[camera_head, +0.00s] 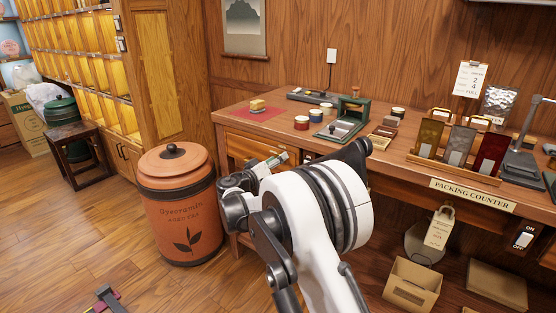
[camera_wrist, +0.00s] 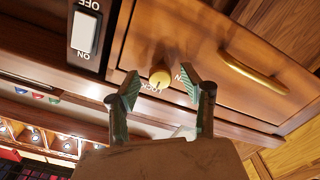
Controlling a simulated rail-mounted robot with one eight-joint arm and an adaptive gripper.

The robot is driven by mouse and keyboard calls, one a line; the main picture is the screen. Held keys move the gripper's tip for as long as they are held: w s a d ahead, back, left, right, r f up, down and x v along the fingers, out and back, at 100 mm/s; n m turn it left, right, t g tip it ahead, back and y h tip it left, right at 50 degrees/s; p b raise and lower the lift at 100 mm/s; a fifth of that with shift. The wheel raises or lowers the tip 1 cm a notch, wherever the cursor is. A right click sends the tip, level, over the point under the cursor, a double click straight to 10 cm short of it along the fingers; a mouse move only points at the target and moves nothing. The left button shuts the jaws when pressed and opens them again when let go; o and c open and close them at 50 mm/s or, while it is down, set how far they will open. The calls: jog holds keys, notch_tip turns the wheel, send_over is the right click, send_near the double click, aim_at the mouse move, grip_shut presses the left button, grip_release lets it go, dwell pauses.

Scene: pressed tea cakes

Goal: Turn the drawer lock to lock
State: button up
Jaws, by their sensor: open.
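The drawer lock is a round brass knob (camera_wrist: 159,77) on the wooden drawer front (camera_wrist: 180,40) in the wrist view. White lettering reading LOCK sits beside its lower edge, and other lettering to its right is partly hidden by a finger. The knob's exact turn is too small to tell. My gripper (camera_wrist: 162,84) is open, with one green-padded finger on each side of the knob and gaps showing between. In the head view my gripper (camera_head: 268,162) is in front of the drawer (camera_head: 245,146) under the counter; the knob is hidden there.
A brass drawer handle (camera_wrist: 252,75) lies right of the knob in the wrist view. An ON/OFF switch (camera_wrist: 85,32) is to the left. In the head view a terracotta canister (camera_head: 178,205) stands close left of my arm. The counter top (camera_head: 385,160) holds tins and packets.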

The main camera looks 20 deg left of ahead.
jog(key=v, duration=1.1)
jog(key=d+r+m+g, duration=0.1)
jog(key=d+r+g, duration=0.3)
jog(key=d, duration=1)
jog(key=d+r+g, duration=0.2)
jog(key=d+r, duration=0.4)
jog(key=d, duration=0.8)
jog(key=s+d+r+g, duration=0.1)
jog(key=s+d, duration=0.4)
jog(key=d, duration=0.3)
jog(key=s+d+r+g, duration=0.2)
jog(key=s+d, duration=0.3)
jog(key=d, duration=0.2)
jog(key=s+d+f+m+g+y, duration=0.1)
jog(key=s+d+f+y, duration=0.15)
jog(key=s+d, duration=0.7)
jog(key=s+d+f+m+y, duration=0.15)
jog(key=s+f, duration=0.25)
jog(key=s, duration=1.2)
notch_tip(320, 180, up, 14)
jog(key=p, duration=1.4)
jog(key=shift+d+y, duration=0.2)
jog(key=shift+y, duration=0.1)
